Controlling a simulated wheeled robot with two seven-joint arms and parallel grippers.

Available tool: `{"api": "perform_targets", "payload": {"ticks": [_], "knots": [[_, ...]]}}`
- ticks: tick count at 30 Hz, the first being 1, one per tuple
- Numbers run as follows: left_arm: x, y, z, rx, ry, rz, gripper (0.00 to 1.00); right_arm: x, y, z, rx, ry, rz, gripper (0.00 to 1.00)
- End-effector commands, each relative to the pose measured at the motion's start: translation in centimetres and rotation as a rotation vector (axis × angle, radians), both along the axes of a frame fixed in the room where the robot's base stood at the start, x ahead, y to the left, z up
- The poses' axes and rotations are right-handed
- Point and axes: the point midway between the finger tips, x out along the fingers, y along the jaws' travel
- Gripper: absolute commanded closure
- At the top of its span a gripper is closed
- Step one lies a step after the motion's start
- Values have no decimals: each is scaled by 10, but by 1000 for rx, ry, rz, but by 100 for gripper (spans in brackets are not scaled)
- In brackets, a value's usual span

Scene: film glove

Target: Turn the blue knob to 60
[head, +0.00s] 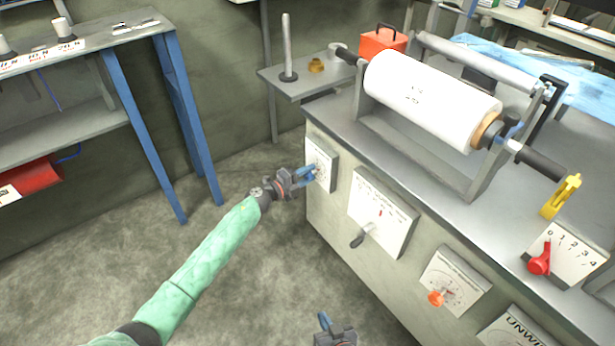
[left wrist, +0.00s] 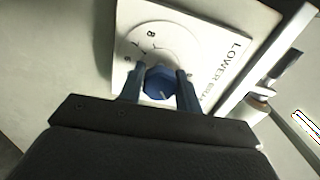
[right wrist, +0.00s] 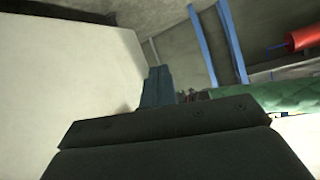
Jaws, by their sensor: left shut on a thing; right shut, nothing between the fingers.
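The blue knob (left wrist: 160,84) sits on a white dial plate (left wrist: 205,55) with printed numbers and the partly hidden word "LOWER". My left gripper (left wrist: 160,90) is shut on the knob, one finger on each side. A pale pointer line shows on the knob's face, but the number it points to cannot be made out. In the head view my left gripper (head: 305,176) reaches the dial plate (head: 321,162) at the left end of the machine's front panel. My right gripper (head: 325,322) is shut and empty, low in the head view; its fingers also show in the right wrist view (right wrist: 158,88).
To the right on the panel are a plate with a grey lever (head: 363,236), an orange knob (head: 436,298) and a red lever (head: 540,260). A white roll (head: 430,100) lies on top. A blue-legged bench (head: 150,130) stands at left. Open floor lies between.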

Motion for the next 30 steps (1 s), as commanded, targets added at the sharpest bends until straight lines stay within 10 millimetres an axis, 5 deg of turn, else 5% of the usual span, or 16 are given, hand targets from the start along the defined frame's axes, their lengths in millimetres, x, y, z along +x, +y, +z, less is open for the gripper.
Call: {"api": "perform_targets", "payload": {"ticks": [6,12,29,30], "knots": [[-1,0,-3,69,-92,-1,89,27,3,54,39,-177,-15,100],[-1,0,-2,106,-142,-1,89,39,4,86,60,-275,-24,100],[-1,-1,-2,121,-164,-2,89,44,5,101,70,-321,-28,100],[-1,-1,-2,121,-164,-2,64,44,5,101,70,-321,-28,100]]}}
